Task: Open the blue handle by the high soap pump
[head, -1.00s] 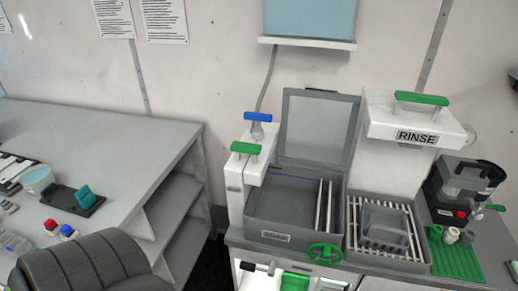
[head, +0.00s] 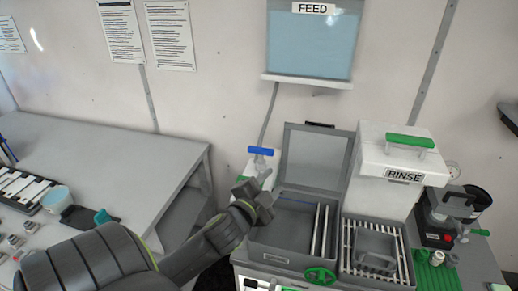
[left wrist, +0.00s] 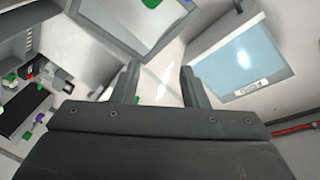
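The blue handle (head: 261,151) is a short blue crossbar on a pale stem, on top of the white pump housing (head: 250,168) left of the grey sink. A grey hose runs up behind it. My left gripper (head: 254,184) is just below the blue handle in the head view, in front of the housing. No contact with the handle shows. Its fingers stand apart with nothing between them in the left wrist view (left wrist: 158,72). My right gripper is not in view.
The grey sink (head: 283,250) with its raised lid (head: 315,160) stands right of my gripper. A white RINSE unit (head: 385,150) with a green handle (head: 410,140) is farther right. The blue FEED tank (head: 310,45) hangs above. A grey table (head: 110,150) is at the left.

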